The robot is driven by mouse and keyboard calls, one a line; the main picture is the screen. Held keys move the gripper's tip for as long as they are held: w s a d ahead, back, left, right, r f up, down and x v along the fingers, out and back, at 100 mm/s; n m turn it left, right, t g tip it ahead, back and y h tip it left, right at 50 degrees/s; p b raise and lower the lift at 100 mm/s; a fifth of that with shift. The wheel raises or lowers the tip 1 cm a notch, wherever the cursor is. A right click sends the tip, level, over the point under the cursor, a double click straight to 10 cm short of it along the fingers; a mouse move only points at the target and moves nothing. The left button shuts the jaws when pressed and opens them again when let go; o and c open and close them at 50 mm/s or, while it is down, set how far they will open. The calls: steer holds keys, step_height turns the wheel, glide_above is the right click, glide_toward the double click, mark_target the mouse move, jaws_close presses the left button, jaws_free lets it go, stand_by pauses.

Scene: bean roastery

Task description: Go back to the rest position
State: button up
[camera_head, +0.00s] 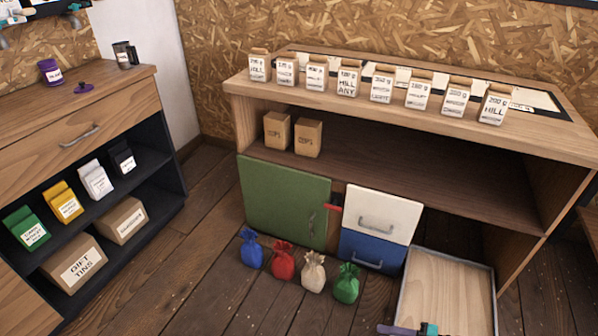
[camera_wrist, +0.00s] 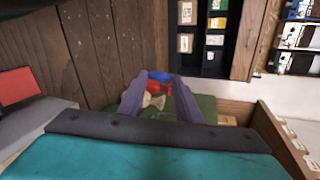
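My gripper (camera_wrist: 158,84) shows in the wrist view as two purple fingers standing apart, with a teal and dark body below them. Between the fingers I see the floor and small cloth sacks some way off, with nothing held. In the head view only a purple and teal piece of my gripper (camera_head: 408,329) shows at the bottom edge, over the near end of the wooden tray (camera_head: 446,296). A blue sack (camera_head: 251,250), a red sack (camera_head: 283,262), a beige sack (camera_head: 313,272) and a green sack (camera_head: 346,284) stand in a row on the floor.
The shelf unit (camera_head: 420,152) carries several white labelled bags on top. Below are a green door (camera_head: 283,203), a white drawer (camera_head: 380,215) and a blue drawer (camera_head: 371,252). A wooden cabinet (camera_head: 80,125) with boxes stands left.

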steer(key=s+a+r+n+g+h+p, duration=0.25)
steer(key=a+g+p, duration=0.2)
steer(key=a, duration=0.25)
steer(key=s+a+r+n+g+h+p, duration=0.1)
steer(key=s+a+r+n+g+p, duration=0.15)
steer(key=a+g+p, duration=0.35)
steer(key=s+a+r+n+g+h+p, duration=0.2)
steer(key=s+a+n+p, duration=0.15)
steer(key=a, duration=0.45)
steer(key=d+f+h+p, duration=0.1)
steer(key=d+h+p, duration=0.1)
steer(key=d+h, duration=0.5)
steer(key=shift+s+d+f+m+t, duration=0.25)
steer(key=shift+s+f+m+t, duration=0.1)
steer(key=shift+m, duration=0.1)
steer(key=shift+s, duration=0.1)
stand_by(0.4)
